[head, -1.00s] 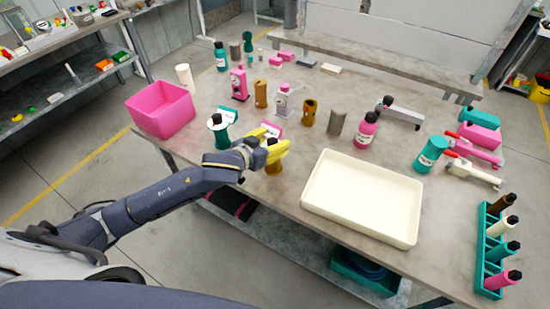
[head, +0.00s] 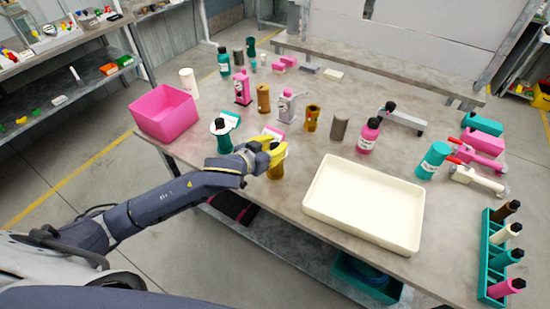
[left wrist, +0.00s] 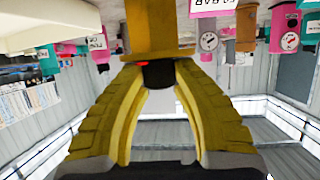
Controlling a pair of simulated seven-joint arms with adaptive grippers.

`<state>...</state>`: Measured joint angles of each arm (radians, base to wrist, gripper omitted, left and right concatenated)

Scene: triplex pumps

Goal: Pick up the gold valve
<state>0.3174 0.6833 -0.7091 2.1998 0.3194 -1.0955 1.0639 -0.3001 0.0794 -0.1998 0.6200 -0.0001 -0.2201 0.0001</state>
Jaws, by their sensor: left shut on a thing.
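The gold valve (head: 276,169) is an upright golden cylinder near the table's front edge, left of the cream tray. My left gripper (head: 272,152) has its yellow fingers closed around the valve's upper part, and they hide much of it. In the left wrist view, which is upside down, the gold body of the valve (left wrist: 158,30) and its dark end lie between the tips of the left gripper (left wrist: 160,72). I cannot tell whether the valve's base is clear of the table. My right gripper is out of view.
The cream tray (head: 312,204) is empty, right of the valve. A green-based part (head: 221,138) stands close to its left, with a pink bin (head: 163,112) beyond. Another golden part (head: 311,118) and a pink bottle (head: 368,136) stand behind. A green rack (head: 485,255) is at right.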

